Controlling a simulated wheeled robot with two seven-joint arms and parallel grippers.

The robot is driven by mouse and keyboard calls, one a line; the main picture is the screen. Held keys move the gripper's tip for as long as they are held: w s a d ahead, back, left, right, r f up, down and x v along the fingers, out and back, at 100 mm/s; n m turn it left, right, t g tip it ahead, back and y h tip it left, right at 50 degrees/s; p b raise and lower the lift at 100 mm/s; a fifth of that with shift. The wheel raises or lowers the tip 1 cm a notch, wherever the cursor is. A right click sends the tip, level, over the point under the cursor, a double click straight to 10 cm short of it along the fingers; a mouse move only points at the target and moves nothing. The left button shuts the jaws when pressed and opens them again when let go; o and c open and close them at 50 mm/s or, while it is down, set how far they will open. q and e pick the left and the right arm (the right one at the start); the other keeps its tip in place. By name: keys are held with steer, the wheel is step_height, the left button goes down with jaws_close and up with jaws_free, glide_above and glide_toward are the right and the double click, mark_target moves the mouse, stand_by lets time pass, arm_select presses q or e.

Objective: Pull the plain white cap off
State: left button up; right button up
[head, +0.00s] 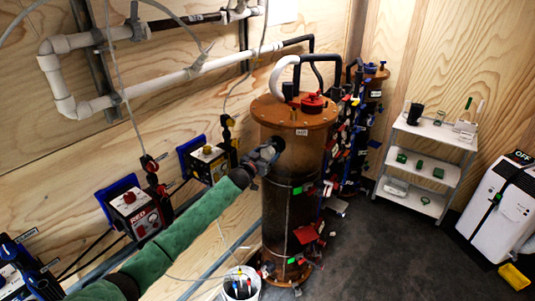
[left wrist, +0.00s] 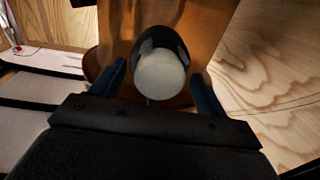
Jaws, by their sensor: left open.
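A plain white round cap (left wrist: 161,75) faces the camera in the left wrist view. It sits in a dark collar (left wrist: 164,38) in front of the brown filter tank (left wrist: 205,22). My left gripper (left wrist: 158,82) is open, with one blue finger on each side of the cap and gaps between. The fingers look empty. In the head view my left gripper (head: 268,154) is at the upper side of the brown tank (head: 296,160), and I cannot make out the cap there. My right gripper is not in view.
A red knob (head: 313,103) and pipes top the tank. Red and yellow pump boxes (head: 136,213) hang on the wood wall at left. A white bucket (head: 241,284) stands below. A white shelf (head: 426,156) is at right. Dark floor (head: 390,250) lies open in front.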

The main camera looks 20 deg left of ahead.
arm_select(q)
steer(key=shift+c, duration=0.6)
steer(key=c, duration=1.1)
steer(key=shift+c, duration=0.5)
steer(key=shift+p+v, duration=0.4)
steer(key=shift+v, duration=0.5)
steer(key=shift+p+v, duration=0.65)
steer(key=shift+v, duration=1.45)
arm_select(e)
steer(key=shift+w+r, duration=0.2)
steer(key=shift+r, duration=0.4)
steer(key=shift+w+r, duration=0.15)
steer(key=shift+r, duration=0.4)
